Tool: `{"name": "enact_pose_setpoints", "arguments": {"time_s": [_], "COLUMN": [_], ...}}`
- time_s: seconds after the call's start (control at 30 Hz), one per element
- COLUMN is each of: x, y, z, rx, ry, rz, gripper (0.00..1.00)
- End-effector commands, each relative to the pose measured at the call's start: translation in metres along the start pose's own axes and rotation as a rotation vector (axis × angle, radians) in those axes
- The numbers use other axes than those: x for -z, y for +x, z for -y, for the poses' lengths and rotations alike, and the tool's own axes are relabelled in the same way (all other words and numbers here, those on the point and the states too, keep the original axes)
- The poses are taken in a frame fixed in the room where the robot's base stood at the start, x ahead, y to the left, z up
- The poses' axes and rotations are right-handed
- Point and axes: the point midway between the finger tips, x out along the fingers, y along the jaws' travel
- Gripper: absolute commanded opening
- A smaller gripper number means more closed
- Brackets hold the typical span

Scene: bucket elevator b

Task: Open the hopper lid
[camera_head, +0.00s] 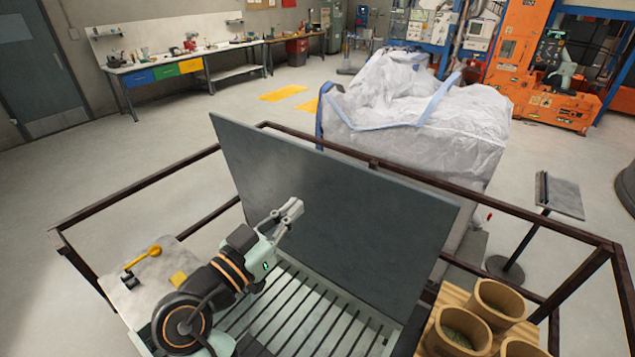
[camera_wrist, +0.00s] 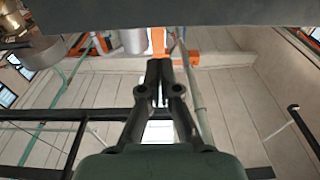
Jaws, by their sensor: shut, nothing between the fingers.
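The hopper lid (camera_head: 335,215), a large flat dark grey panel, stands raised and tilted on the far side of the slatted hopper grate (camera_head: 305,310). The grate lies uncovered in front of it. My gripper (camera_head: 293,210) is at the near face of the lid, left of its middle, with its fingers together and empty. I cannot tell whether the fingertips touch the lid. In the wrist view, my gripper (camera_wrist: 158,70) shows its closed fingers pointing up the picture, and a dark flat edge, likely the lid (camera_wrist: 200,12), crosses the top.
A dark rail (camera_head: 160,187) surrounds the hopper. A large white bulk bag (camera_head: 420,130) stands behind the lid. Several wooden buckets (camera_head: 497,300) stand at the lower right. A yellow-handled lever (camera_head: 143,256) is on a pale panel at the left. A small stand (camera_head: 560,195) is outside the rail.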

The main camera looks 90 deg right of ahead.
Motion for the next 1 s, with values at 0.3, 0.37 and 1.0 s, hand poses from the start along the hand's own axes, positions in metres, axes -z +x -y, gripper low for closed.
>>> {"name": "enact_pose_setpoints", "arguments": {"time_s": [0.3,0.37,1.0], "x": [0.005,0.005,0.0], "y": [0.063,0.076,0.135], "z": [-0.001,-0.001,0.001], "rx": [-0.004,-0.004,0.002], "ry": [-0.004,-0.005,-0.003], "rz": [0.0,0.0,0.0], "gripper": [0.0,0.0,0.0]}}
